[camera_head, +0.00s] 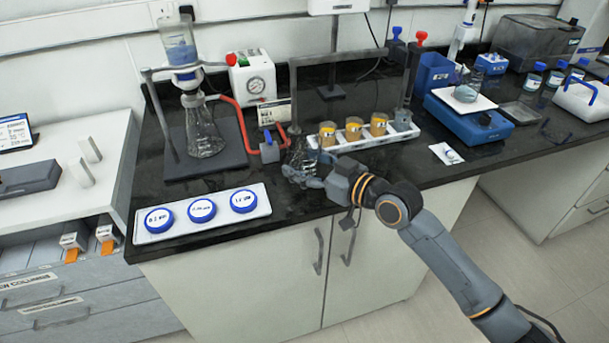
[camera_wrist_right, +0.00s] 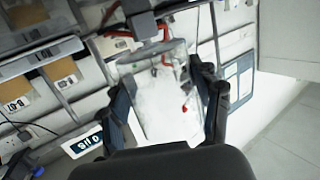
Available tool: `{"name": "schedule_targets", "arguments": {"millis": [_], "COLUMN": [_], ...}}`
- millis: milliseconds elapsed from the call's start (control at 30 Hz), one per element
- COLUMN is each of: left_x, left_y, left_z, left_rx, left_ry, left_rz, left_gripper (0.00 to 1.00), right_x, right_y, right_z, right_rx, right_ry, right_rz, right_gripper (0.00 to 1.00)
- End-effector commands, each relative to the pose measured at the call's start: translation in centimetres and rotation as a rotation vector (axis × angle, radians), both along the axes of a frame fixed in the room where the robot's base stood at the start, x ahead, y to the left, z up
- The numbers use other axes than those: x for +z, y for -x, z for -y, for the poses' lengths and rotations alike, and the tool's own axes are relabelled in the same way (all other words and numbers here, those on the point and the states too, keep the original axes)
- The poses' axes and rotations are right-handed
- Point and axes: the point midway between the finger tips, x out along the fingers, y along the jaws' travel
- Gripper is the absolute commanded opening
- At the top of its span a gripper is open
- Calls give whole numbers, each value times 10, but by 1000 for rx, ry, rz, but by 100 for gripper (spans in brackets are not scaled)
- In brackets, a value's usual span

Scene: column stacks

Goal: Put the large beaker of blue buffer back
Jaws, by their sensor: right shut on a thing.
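My right gripper (camera_head: 303,176) is low over the front of the black bench, left of centre. It is shut on a clear glass vessel (camera_wrist_right: 162,95), held between both fingers in the wrist view. The vessel also shows faintly in the head view (camera_head: 299,154). It looks clear, and I see no blue liquid in it. A beaker with blue-grey contents (camera_head: 467,88) stands on a blue device with a white top (camera_head: 468,119) at the right. A white tray with three blue labelled discs (camera_head: 203,211) lies at the front left. My left gripper is not in view.
A white rack (camera_head: 371,142) holds three amber containers behind the gripper. A flask (camera_head: 204,132) with a blue-filled funnel (camera_head: 179,48) stands on a dark base at left, with red tubing (camera_head: 242,126) nearby. Blue-capped bottles (camera_head: 556,75) stand at the far right.

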Motion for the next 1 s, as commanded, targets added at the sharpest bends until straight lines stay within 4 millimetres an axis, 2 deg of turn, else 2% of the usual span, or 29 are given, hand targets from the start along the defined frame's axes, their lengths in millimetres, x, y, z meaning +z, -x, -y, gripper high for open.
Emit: {"name": "schedule_targets", "arguments": {"millis": [133,333,767,800,867,1000], "left_x": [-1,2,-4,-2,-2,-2], "left_y": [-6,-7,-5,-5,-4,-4], "left_z": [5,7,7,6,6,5], "left_rx": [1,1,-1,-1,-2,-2], "left_ry": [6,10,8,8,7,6], "left_rz": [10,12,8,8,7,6], "left_gripper": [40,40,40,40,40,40], "right_x": [-11,-37,-44,-42,-42,-42], "right_y": [-9,-8,-7,-7,-7,-7], "right_z": [-2,-2,-2,-2,-2,-2], "right_rx": [-2,-2,-1,-1,-1,-1], "right_ry": [0,0,0,1,1,0], "right_rz": [-1,-1,2,1,1,0], "right_gripper": [26,26,26,72,84,86]}}
